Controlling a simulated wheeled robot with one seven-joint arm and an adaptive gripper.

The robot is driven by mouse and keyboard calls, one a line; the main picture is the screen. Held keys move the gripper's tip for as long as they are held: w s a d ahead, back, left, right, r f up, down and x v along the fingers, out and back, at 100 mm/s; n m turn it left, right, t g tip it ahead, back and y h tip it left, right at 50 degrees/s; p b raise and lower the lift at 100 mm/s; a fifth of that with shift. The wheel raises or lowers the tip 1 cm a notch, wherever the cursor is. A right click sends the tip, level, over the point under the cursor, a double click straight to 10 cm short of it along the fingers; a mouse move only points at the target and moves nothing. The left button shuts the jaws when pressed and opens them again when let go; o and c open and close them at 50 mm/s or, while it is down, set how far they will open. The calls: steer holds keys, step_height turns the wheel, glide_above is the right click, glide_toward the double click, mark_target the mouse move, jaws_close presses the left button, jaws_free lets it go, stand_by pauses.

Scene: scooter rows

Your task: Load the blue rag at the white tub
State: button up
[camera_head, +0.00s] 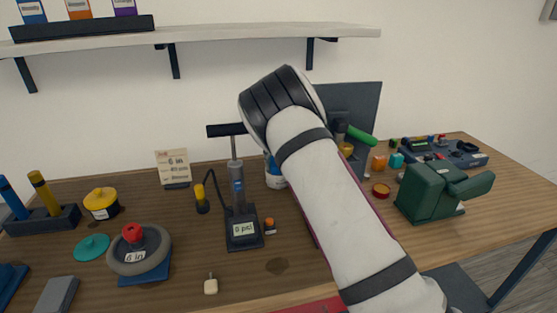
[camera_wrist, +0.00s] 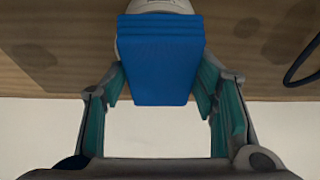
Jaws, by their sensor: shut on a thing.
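The blue rag (camera_wrist: 161,60), a folded block, is between the two teal-padded fingers of my gripper (camera_wrist: 160,80) in the wrist view. The gripper is shut on it. The white tub (camera_head: 276,181) stands at the back of the bench in the head view, just left of my arm and partly hidden by it. A bit of blue shows at its top. A white rounded thing (camera_wrist: 155,6), likely the tub, shows behind the rag in the wrist view. My fingers are hidden behind my arm in the head view. I cannot tell whether the rag touches the tub.
A black pump (camera_head: 239,205) with a gauge stands left of my arm. A dark panel (camera_head: 362,104) rises behind it. A green vise-like block (camera_head: 441,192) stands right, and a wheel (camera_head: 138,252) lies front left. A shelf (camera_head: 205,34) hangs above.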

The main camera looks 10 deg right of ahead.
steer(key=shift+f, duration=0.5)
stand_by(1.8)
steer(key=shift+b, duration=0.3)
steer(key=shift+r+b, duration=0.35)
steer(key=shift+r, duration=3.25)
